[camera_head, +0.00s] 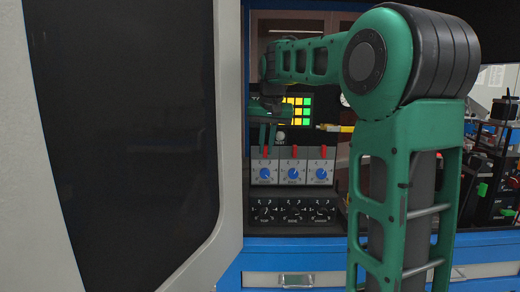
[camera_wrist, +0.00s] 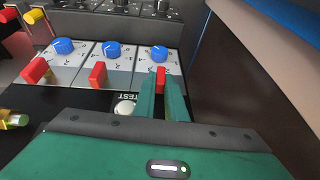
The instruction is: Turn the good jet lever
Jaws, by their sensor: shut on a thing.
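Three red levers stand in a row on a white-faced panel, each paired with a blue knob. My gripper (camera_head: 268,146) reaches down to the leftmost lever in the head view. In the wrist view, which sees the panel from the opposite side, this is the rightmost red lever (camera_wrist: 161,77), and it sits between my green fingers, which are shut on it. The middle lever (camera_head: 295,152) and the far lever (camera_head: 323,152) are free; they also show in the wrist view as the middle lever (camera_wrist: 98,75) and the left lever (camera_wrist: 36,70). I cannot read which is labelled good jet.
Blue knobs (camera_head: 293,173) and black dials (camera_head: 293,211) lie below the levers. A white TEST button (camera_wrist: 125,107) is close beside my fingers. A yellow and green lit grid (camera_head: 300,108) is behind. A large grey machine panel (camera_head: 228,150) stands close on the left.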

